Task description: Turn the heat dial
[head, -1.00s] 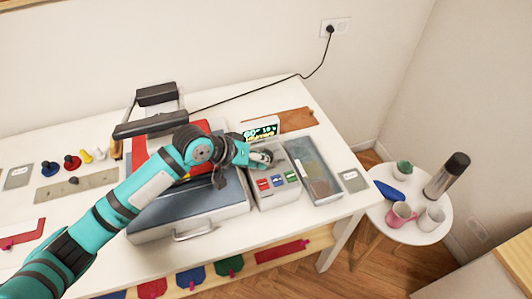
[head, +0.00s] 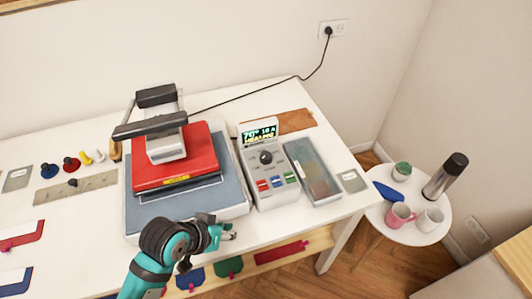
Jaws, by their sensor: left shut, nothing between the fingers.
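The heat dial (head: 266,157) is a round black knob on the sloped face of the grey control box (head: 262,190). The box's screen (head: 261,135) above the dial shows what reads as 70 degrees. Red, blue and green buttons sit below the dial. My left gripper (head: 229,231) is shut and empty, over the table's front edge, below and left of the dial and apart from it. My right gripper is not in view.
A heat press (head: 178,160) with a red plate and black handle stands left of the box. A glossy flat grey case (head: 313,172) lies close on its right. A round side table (head: 432,243) with mugs and a flask stands at right.

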